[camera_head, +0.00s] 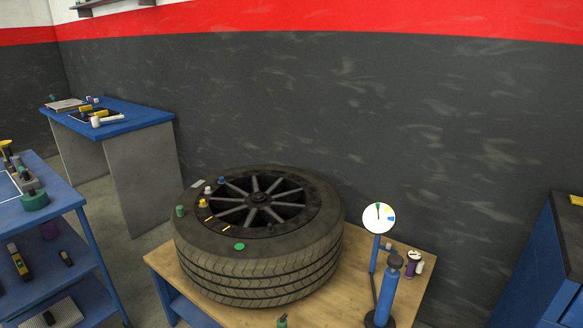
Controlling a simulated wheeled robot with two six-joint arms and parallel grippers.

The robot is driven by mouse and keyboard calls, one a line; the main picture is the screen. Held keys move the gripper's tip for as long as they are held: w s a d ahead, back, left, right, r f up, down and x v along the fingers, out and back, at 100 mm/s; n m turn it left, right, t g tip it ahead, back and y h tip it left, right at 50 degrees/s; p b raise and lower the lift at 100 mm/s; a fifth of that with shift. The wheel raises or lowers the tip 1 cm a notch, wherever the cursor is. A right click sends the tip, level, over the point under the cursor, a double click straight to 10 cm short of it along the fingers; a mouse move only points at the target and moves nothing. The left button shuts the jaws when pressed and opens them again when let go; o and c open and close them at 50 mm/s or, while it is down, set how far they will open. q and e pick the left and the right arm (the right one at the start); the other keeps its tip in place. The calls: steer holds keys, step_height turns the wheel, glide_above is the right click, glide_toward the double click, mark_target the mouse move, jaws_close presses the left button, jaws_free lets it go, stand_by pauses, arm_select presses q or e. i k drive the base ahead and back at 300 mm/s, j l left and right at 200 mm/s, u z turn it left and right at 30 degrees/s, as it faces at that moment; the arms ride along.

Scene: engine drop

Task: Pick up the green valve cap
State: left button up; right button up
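A tire with a dark spoked wheel (259,275) lies flat on a wooden-topped workbench (400,308). A small upright green cap (180,211) stands on the tire's left sidewall; it looks like the green valve cap. A yellow cap (203,203), a white cap (208,190) and a blue cap (221,181) stand near it, toward the rim. A flat green disc (239,246) lies on the front sidewall. Neither of my grippers is in view.
A blue pump (387,292) and a white round dial (378,217) on a post stand right of the tire, with small canisters (415,262) beside them. A small green object (282,321) is at the bottom edge. A blue shelf cart (40,215) is at left, a blue-topped table (120,120) behind.

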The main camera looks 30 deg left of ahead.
mark_target(180, 210)
steer(key=u, duration=1.75)
steer(key=i+j+z, duration=0.1)
steer(key=z, duration=0.4)
steer(key=j+z, duration=0.15)
steer(key=z, duration=0.3)
steer(key=i+j+z, duration=0.1)
steer(key=z, duration=0.4)
steer(key=j+z, duration=0.2)
steer(key=j, duration=0.35)
steer(key=j+z, duration=0.15)
steer(key=j, duration=0.35)
steer(key=k+j+z, duration=0.2)
steer(key=j, duration=0.35)
steer(key=j+z, duration=0.2)
steer(key=j, duration=0.3)
steer(key=k+j+z, duration=0.2)
steer(key=j, duration=0.3)
steer(key=i+j, duration=0.05)
steer(key=i, duration=0.05)
